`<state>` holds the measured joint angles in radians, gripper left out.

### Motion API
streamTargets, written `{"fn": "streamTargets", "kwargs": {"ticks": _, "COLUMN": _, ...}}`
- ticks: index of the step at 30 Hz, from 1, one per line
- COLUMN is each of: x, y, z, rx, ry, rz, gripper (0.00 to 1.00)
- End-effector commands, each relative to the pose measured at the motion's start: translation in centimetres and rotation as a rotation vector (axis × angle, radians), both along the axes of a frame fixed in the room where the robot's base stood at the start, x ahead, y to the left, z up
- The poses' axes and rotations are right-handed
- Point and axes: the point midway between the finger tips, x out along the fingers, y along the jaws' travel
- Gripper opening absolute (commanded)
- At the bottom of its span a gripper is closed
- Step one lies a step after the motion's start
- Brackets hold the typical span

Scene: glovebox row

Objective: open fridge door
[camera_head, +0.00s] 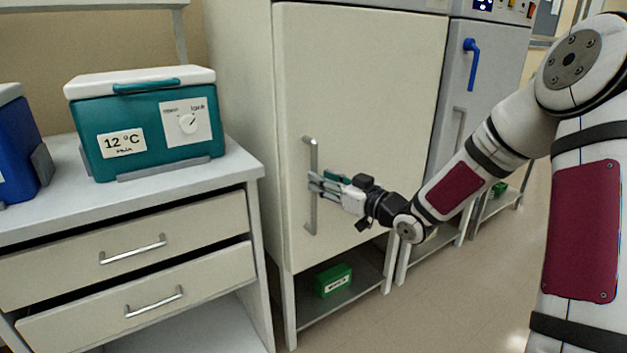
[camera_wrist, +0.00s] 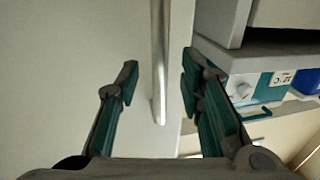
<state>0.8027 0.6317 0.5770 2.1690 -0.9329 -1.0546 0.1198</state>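The fridge door (camera_head: 370,90) is tall, cream-white and looks shut in its frame. A grey vertical bar handle (camera_head: 311,215) stands near its left edge. In the wrist view the handle (camera_wrist: 158,40) runs down between my two fingers, with the pale door (camera_wrist: 60,70) behind it. My gripper (camera_head: 316,181) is at the middle of the handle, reaching in from the right. Its teal-padded fingers (camera_wrist: 160,82) are spread apart, with a visible gap on each side of the bar. Whether the bar lies fully within the fingertips' depth is hard to tell.
A drawer bench (camera_head: 130,250) with a teal cool box (camera_head: 150,155) stands close left of the fridge. A blue box (camera_head: 15,145) sits farther left. A grey cabinet (camera_head: 480,80) with a blue handle stands right. A green box (camera_head: 333,280) lies on the shelf below. Floor (camera_head: 440,300) in front is clear.

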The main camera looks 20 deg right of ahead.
Motion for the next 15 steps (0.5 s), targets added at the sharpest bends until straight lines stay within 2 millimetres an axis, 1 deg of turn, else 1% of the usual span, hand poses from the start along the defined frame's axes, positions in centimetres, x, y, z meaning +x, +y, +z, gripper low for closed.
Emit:
{"fn": "streamTargets", "kwargs": {"ticks": 1, "x": 0.8, "y": 0.5, "z": -0.1, "rx": 0.001, "ry": -0.002, "rz": 0.002, "gripper": 0.35}}
{"fn": "streamTargets", "kwargs": {"ticks": 3, "x": 1.7, "y": 1.0, "z": -0.1, "rx": 0.001, "ry": -0.002, "rz": 0.002, "gripper": 0.35}}
{"fn": "streamTargets", "kwargs": {"ticks": 6, "x": 2.6, "y": 1.5, "z": 0.0, "rx": 0.001, "ry": -0.002, "rz": 0.000, "gripper": 0.35}}
{"fn": "streamTargets", "kwargs": {"ticks": 10, "x": 3.3, "y": 1.9, "z": 0.0, "rx": 0.001, "ry": 0.000, "rz": 0.000, "gripper": 0.35}}
{"fn": "streamTargets", "kwargs": {"ticks": 15, "x": 3.5, "y": 2.0, "z": 0.0, "rx": 0.001, "ry": 0.000, "rz": 0.000, "gripper": 0.35}}
